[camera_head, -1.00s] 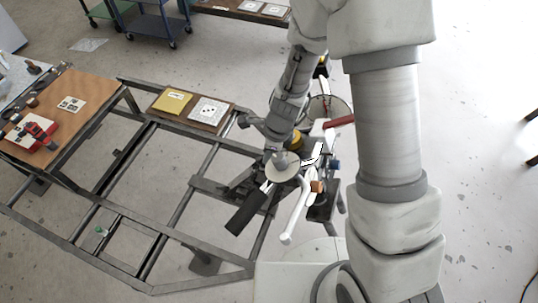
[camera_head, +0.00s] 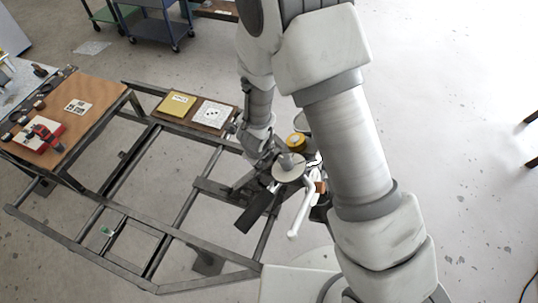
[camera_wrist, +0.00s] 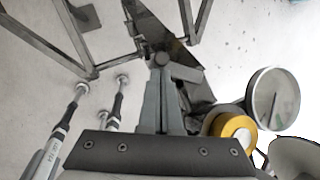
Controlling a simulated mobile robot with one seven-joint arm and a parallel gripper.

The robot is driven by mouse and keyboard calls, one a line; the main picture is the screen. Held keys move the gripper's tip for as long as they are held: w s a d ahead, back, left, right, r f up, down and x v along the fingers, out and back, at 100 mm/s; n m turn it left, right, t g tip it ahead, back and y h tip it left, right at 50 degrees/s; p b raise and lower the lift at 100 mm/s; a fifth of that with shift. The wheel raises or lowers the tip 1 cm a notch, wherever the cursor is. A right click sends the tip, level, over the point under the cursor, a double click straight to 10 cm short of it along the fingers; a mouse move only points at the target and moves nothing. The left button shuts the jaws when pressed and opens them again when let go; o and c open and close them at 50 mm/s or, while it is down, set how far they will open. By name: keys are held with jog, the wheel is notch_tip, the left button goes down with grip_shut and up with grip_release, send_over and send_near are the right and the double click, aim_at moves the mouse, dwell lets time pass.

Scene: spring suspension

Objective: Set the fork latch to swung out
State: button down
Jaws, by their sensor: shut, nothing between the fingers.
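My gripper (camera_wrist: 158,76) is shut and empty in the wrist view. Its fingers point up the picture to a grey metal part with a round end and a short arm (camera_wrist: 185,72), close to or touching it. This part may be the fork latch; I cannot tell its position. In the head view, my gripper (camera_head: 258,152) is over the dark metal assembly, left of a pale disc (camera_head: 288,168). Its fingertips are hard to make out there, and my arm covers part of the assembly.
A yellow-topped cylinder (camera_wrist: 235,131) and a round rimmed dish (camera_wrist: 273,98) stand right of my gripper. Two slim rods (camera_wrist: 118,98) are at left. A white bent tube (camera_head: 301,210) sticks out toward the front.

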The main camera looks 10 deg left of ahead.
jog(key=a+m+h, duration=0.1)
jog(key=w+f+m+t+h, duration=0.1)
jog(key=m, duration=0.1)
jog(key=a+m, duration=0.1)
jog(key=m, duration=0.1)
jog(key=shift+w+a+f+t+h, duration=0.15)
jog(key=shift+w+a+t+h, duration=0.15)
jog(key=shift+w+t+h, duration=0.1)
jog(key=m, duration=0.1)
jog(key=w+m+h+b, duration=0.1)
jog(key=w+a+m+h+b, duration=0.1)
jog(key=shift+w+f, duration=0.15)
jog(key=shift+f, duration=0.15)
jog(key=shift+w, duration=0.1)
jog(key=shift+r, duration=0.15)
